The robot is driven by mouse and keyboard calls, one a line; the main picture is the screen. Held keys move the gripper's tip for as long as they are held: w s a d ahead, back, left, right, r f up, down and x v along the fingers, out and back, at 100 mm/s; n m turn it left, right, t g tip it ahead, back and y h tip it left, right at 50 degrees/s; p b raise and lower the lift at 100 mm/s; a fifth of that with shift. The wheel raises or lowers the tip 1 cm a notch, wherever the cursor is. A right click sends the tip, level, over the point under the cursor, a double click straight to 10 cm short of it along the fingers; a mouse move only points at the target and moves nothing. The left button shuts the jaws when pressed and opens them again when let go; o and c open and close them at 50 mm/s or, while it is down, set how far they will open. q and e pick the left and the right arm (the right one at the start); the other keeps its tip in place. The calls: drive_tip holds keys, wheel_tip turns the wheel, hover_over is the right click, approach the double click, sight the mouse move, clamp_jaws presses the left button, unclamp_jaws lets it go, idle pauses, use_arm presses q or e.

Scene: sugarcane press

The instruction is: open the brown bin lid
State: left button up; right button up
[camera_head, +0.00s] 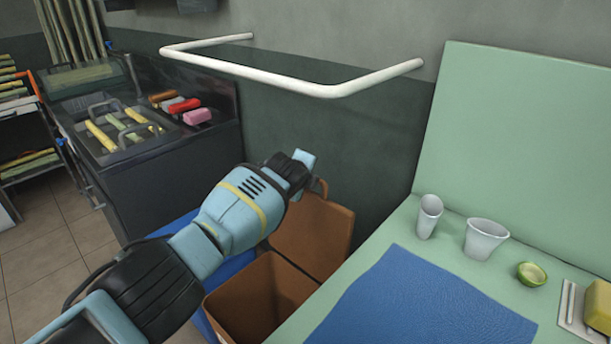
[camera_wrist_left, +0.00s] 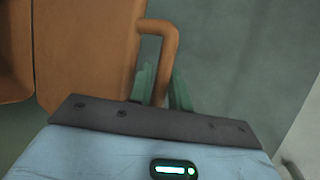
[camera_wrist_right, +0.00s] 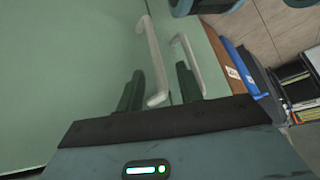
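The brown bin (camera_head: 250,298) stands between the dark counter and the green table, its top open. Its brown lid (camera_head: 318,236) is raised, tilted up near the wall behind the bin. My left gripper (camera_head: 307,178) is at the lid's upper edge; its fingers are mostly hidden in the head view. In the left wrist view, the lid (camera_wrist_left: 85,50) has a loop handle (camera_wrist_left: 168,38), and the fingers of my left gripper (camera_wrist_left: 162,90) lie close on both sides of it. My right gripper (camera_wrist_right: 158,90) shows only in its wrist view, fingers apart.
A white wall rail (camera_head: 330,88) runs above the bin. Blue bins (camera_head: 240,262) stand beside the brown one. The green table holds a blue mat (camera_head: 420,305), cups (camera_head: 485,238) and a lime half (camera_head: 531,273). White handles (camera_wrist_right: 155,60) on a green surface are near my right gripper.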

use_arm(q)
drive_tip(key=o, duration=0.3)
drive_tip(key=shift+s+a+r+p, duration=0.1)
drive_tip(key=shift+s+r+p, duration=0.2)
drive_tip(key=shift+p, duration=0.3)
drive_tip(key=p+v, duration=0.5)
drive_tip(key=v, duration=0.2)
